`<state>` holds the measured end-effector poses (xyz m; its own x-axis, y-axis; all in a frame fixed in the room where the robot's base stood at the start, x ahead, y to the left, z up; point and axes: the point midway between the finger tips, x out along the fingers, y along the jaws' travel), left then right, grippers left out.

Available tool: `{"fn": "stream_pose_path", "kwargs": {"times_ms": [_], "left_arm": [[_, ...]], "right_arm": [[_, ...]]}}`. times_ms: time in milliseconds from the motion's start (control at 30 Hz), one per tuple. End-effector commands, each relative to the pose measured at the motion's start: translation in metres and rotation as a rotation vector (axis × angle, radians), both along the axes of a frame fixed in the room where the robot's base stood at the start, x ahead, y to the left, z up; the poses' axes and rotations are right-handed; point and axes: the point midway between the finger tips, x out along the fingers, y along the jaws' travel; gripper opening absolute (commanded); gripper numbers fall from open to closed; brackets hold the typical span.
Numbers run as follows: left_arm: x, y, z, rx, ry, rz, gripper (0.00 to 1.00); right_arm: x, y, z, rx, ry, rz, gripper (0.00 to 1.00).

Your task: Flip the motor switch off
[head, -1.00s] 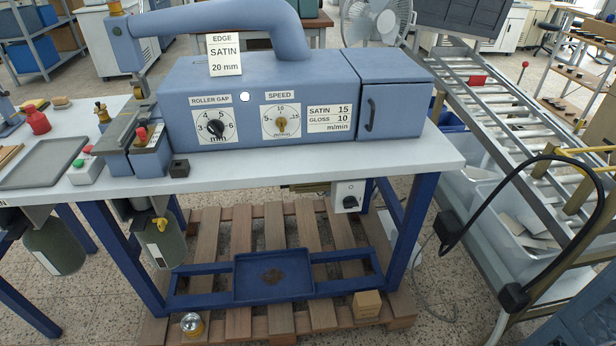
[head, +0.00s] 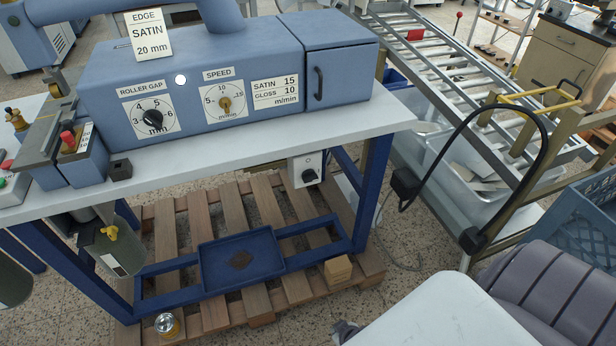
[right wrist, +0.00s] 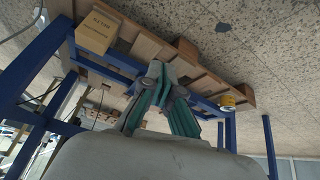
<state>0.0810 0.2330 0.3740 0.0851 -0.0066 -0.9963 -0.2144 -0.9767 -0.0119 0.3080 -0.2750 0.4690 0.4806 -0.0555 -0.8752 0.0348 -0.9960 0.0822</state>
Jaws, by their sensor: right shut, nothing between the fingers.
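The motor switch (head: 307,170) is a small pale box with a black knob, mounted under the front right of the white bench top. The knob's setting is too small to read. My right gripper (head: 345,331) just enters at the bottom edge of the head view, low and in front of the bench, well apart from the switch. In the right wrist view its teal-padded fingers (right wrist: 156,70) meet at the tips, shut and empty. I cannot make out the switch in that view. My left gripper is not in view.
The blue machine (head: 215,85) stands on the bench top (head: 250,140). Below are blue legs, a tray (head: 240,262), a pallet (head: 180,225), a small carton (head: 338,269) and a yellow-banded tin (head: 167,324). A roller conveyor (head: 440,80) and black cable (head: 543,150) are right.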

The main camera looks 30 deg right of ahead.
Motion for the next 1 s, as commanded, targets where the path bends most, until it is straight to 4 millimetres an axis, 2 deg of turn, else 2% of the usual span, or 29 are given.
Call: {"fn": "stream_pose_path", "kwargs": {"times_ms": [33, 67, 100, 167, 200, 300, 400, 433, 500, 600, 1000], "left_arm": [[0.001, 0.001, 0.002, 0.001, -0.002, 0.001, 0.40], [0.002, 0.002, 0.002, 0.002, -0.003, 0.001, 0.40], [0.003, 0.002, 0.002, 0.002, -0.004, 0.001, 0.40], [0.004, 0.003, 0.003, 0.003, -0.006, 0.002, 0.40], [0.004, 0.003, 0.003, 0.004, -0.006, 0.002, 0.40], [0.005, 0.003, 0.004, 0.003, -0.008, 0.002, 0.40], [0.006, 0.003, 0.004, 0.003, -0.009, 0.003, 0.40], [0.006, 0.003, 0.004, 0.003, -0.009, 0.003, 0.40], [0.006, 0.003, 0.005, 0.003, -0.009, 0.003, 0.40], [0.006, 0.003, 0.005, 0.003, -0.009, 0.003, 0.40], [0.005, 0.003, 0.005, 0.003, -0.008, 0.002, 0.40]], "right_arm": [[0.052, -0.014, 0.045, -0.005, -0.119, -0.034, 0.00], [0.078, -0.021, 0.071, -0.009, -0.182, -0.054, 0.00], [0.108, -0.031, 0.107, -0.010, -0.265, -0.080, 0.00], [0.146, -0.044, 0.164, -0.011, -0.385, -0.115, 0.00], [0.165, -0.052, 0.201, -0.014, -0.460, -0.136, 0.00], [0.196, -0.066, 0.284, -0.012, -0.619, -0.176, 0.00], [0.210, -0.075, 0.346, -0.011, -0.736, -0.202, 0.00], [0.212, -0.077, 0.359, -0.009, -0.761, -0.207, 0.00], [0.215, -0.079, 0.382, -0.008, -0.803, -0.216, 0.00], [0.216, -0.081, 0.396, -0.006, -0.831, -0.221, 0.00], [0.221, -0.082, 0.396, -0.006, -0.833, -0.221, 0.00]]}}
